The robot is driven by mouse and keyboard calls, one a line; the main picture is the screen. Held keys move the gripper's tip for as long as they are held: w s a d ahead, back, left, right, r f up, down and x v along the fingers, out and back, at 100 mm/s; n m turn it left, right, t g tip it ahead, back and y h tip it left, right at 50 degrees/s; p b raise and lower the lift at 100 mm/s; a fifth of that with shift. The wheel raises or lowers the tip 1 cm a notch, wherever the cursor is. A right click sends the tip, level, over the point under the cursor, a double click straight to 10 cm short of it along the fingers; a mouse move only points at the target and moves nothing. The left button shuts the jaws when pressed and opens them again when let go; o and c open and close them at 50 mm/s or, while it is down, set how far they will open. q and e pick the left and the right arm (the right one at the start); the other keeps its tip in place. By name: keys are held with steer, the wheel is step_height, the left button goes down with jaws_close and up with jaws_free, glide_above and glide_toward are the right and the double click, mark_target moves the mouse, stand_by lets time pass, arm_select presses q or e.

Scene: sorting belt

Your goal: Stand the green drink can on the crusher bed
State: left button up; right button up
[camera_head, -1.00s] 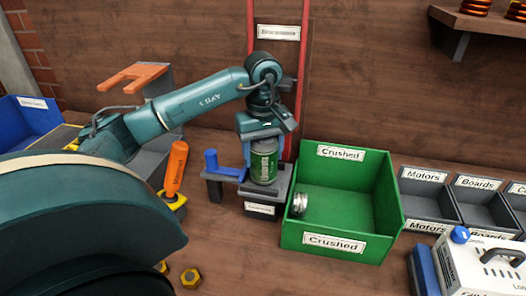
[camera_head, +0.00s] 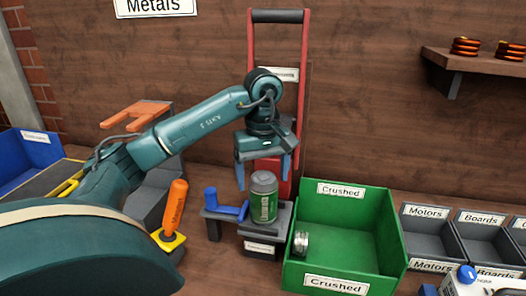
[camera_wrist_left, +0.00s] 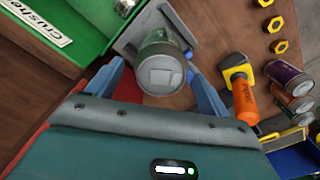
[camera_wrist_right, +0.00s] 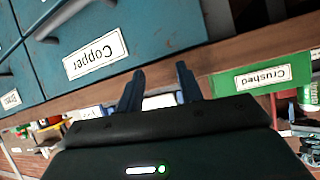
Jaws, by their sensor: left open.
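The green drink can (camera_head: 264,199) stands upright on the grey crusher bed (camera_head: 282,218), in front of the red crusher frame (camera_head: 303,60). My left gripper (camera_head: 263,180) is open above the can, with its blue fingers apart on either side and clear of it. In the left wrist view the can's silver top (camera_wrist_left: 161,75) shows between the open fingers (camera_wrist_left: 160,80). My right gripper (camera_wrist_right: 158,85) shows only in its own wrist view, with two dark fingers apart and nothing seen between them.
A green Crushed bin (camera_head: 345,195) with a flattened silver can (camera_head: 301,244) inside stands right of the bed. A blue part (camera_head: 228,209) and an orange-handled tool (camera_head: 174,205) are to the left. Blue Copper drawers (camera_wrist_right: 100,50) face my right gripper.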

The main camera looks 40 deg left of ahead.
mark_target(263, 192)
arm_select(q)
step_height(263, 192, up, 7)
steer(key=p, duration=0.2)
steer(key=shift+r+p, duration=0.15)
steer(key=shift+p, duration=0.15)
arm_select(e)
steer(key=shift+s+d+r+n, duration=0.15)
steer(key=shift+r+n, duration=0.25)
steer(key=shift+r, duration=0.3)
